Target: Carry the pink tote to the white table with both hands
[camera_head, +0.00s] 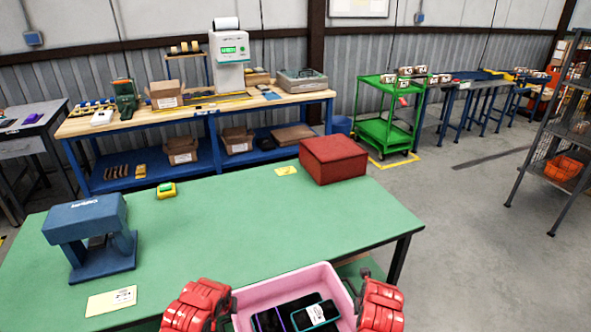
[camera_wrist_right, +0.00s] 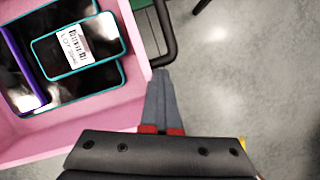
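The pink tote (camera_head: 285,283) is at the bottom centre of the head view, at the front edge of the green table, holding dark phone-like devices (camera_head: 318,314). Its pink wall (camera_wrist_right: 100,128) and black side handle (camera_wrist_right: 168,35) show in the right wrist view. My right gripper (camera_head: 372,290) is at the tote's right side; its fingers (camera_wrist_right: 163,78) are together at the black handle and look closed on it. My left gripper (camera_head: 222,303) is at the tote's left side by the other handle; its fingers are hidden. I cannot make out a white table.
A wooden workbench (camera_head: 290,98) stands behind. A green cart (camera_head: 385,130) and wire rack (camera_head: 570,125) stand right. Floor at right (camera_head: 470,220) is clear.

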